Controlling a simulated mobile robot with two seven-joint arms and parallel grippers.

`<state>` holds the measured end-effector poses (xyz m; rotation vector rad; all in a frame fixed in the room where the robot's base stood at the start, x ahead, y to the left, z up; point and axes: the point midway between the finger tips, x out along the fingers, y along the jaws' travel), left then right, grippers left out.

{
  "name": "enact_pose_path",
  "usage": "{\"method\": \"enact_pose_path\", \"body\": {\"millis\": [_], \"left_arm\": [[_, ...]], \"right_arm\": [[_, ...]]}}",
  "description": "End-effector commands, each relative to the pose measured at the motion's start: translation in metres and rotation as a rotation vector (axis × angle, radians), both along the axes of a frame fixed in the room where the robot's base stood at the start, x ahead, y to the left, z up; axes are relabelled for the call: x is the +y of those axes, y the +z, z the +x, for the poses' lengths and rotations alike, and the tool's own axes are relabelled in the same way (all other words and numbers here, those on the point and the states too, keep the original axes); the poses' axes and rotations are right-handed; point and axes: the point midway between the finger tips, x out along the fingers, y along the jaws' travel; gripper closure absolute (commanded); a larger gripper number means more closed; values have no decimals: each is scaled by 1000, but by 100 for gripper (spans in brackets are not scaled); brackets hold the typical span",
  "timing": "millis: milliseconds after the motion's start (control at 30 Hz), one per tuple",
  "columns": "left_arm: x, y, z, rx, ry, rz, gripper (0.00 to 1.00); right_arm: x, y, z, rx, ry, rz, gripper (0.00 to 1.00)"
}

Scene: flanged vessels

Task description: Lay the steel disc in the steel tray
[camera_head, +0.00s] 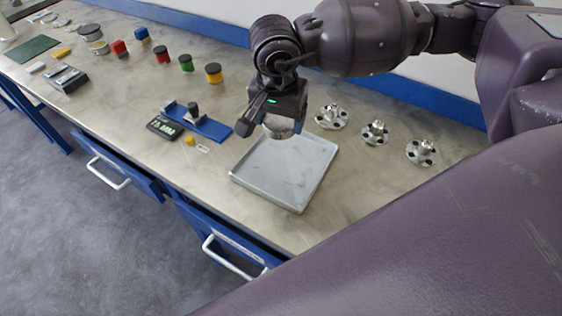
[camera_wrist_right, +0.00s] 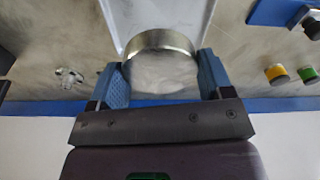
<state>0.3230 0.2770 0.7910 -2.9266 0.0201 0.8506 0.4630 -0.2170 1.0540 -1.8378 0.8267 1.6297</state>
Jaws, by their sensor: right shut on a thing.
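The steel disc (camera_wrist_right: 160,68) is held between the two blue finger pads of my right gripper (camera_wrist_right: 161,80) in the right wrist view. In the head view the disc (camera_head: 278,127) hangs below my right gripper (camera_head: 284,125), over the far part of the steel tray (camera_head: 285,178). The tray is shallow, square and empty apart from what the gripper hides. Its edge also shows behind the disc in the right wrist view (camera_wrist_right: 120,18). I cannot tell the exact gap between disc and tray. My left gripper is not in view.
Three flanged steel parts (camera_head: 375,132) stand right of the tray. A blue stand (camera_head: 205,124) and a dark meter (camera_head: 164,126) lie to its left. Several coloured jars (camera_head: 186,62) stand along the back left. The bench front right of the drawers is clear.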

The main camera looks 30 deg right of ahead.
Motion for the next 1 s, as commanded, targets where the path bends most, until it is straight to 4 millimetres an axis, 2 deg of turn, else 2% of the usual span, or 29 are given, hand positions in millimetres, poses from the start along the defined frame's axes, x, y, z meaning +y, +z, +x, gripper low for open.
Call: {"method": "enact_pose_path", "body": {"millis": [300,500,867,1000], "left_arm": [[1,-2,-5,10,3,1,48],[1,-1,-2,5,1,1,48],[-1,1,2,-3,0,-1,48],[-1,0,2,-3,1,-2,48]], "right_arm": [[0,-65,0,1,1,1,74],[0,-98,0,-1,1,1,74],[0,-120,1,-2,0,1,74],[0,-138,0,0,0,0,74]]}}
